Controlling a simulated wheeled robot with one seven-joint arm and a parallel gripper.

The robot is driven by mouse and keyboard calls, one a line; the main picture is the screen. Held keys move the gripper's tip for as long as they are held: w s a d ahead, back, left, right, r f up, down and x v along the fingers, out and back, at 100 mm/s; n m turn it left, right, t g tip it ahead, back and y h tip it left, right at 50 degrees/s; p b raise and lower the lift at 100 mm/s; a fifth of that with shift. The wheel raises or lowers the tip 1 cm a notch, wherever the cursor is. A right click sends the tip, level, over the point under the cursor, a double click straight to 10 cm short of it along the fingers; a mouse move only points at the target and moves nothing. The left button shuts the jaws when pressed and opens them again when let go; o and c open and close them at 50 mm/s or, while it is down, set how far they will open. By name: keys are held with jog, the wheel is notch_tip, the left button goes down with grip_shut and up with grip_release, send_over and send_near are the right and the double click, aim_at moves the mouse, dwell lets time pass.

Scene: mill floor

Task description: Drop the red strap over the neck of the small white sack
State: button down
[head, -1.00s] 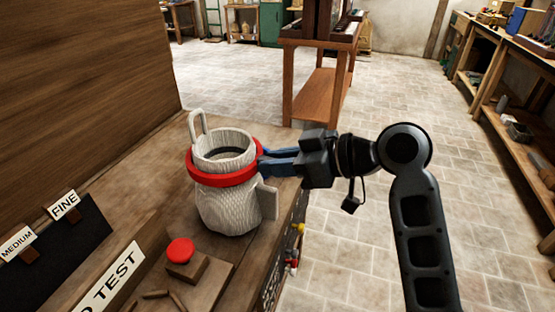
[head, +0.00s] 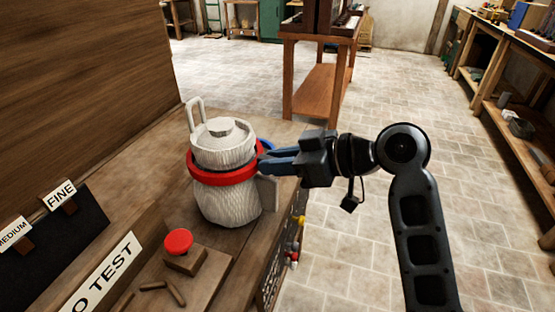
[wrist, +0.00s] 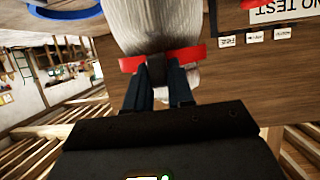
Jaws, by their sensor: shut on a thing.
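The white sack (head: 228,205) stands upright on the wooden bench, with a pale top, a small raised knob and a handle-like loop at its upper left. The red strap (head: 224,178) is a ring around the sack, a little below its top. My gripper (head: 264,160) is at the sack's right side, its blue fingers shut on the strap's right edge. In the wrist view the fingers meet the red strap (wrist: 188,57) in front of the white sack (wrist: 155,25). The strap's far side is hidden by the sack.
A red button (head: 178,242) on a wooden block is in front. A sign (head: 104,272) and a dark board with labels are at left. A wooden wall bounds the bench at left; floor is open at right.

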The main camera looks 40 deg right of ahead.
jog(key=c, duration=0.9)
grip_release()
jog(key=v, duration=0.7)
jog(key=shift+s+d, duration=0.25)
jog(key=shift+s, duration=0.05)
jog(key=s+a+f+m+t+h, duration=0.1)
jog(key=s+a+f+m+h, duration=0.2)
jog(key=s+f+m+h, duration=0.65)
jog(key=s+a+n+t+y, duration=0.2)
jog(key=s+a+n, duration=0.1)
jog(key=s, duration=1.7)
jog(key=shift+a+f+t, duration=0.2)
jog(key=shift+a+t, duration=0.1)
jog(key=shift+a, duration=0.25)
